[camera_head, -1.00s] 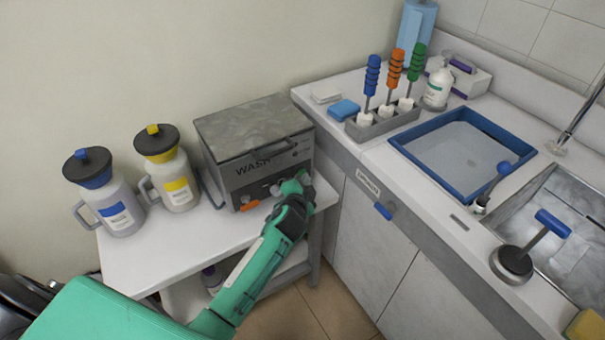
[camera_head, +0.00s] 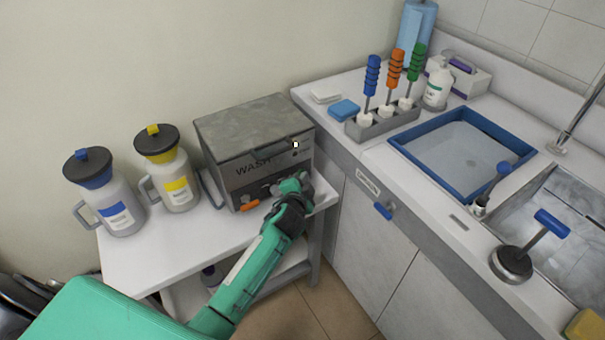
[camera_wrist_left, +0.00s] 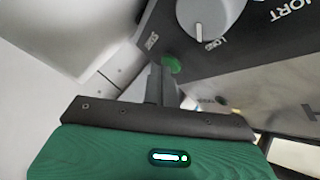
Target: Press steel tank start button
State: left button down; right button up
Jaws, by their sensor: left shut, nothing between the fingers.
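The steel tank (camera_head: 255,125) is a grey box marked "WASH" with a closed lid, standing on a white side table. A small white light (camera_head: 296,145) shows near the right of its front. In the left wrist view, the green start button (camera_wrist_left: 171,64) sits beside a "START" label and near a round grey dial (camera_wrist_left: 210,15). My left gripper (camera_head: 300,183) is shut and empty at the right of the tank's front panel. Its fingertips (camera_wrist_left: 160,80) are right at the green button; I cannot tell whether they touch it. My right gripper is out of view.
Two capped jugs, one blue-labelled (camera_head: 121,213) and one yellow-labelled (camera_head: 177,186), stand left of the tank on the side table (camera_head: 150,262). A counter to the right holds a brush rack (camera_head: 381,125), a blue tray (camera_head: 435,180) and a sink.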

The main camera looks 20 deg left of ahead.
pick_arm(q)
jog(key=shift+s+d, duration=0.55)
jog(key=shift+d, duration=0.1)
jog(key=s+d, duration=0.1)
jog(key=d, duration=0.1)
jog(key=s+d, duration=0.2)
dwell(0.4)
jog(key=shift+s, duration=0.1)
dwell(0.5)
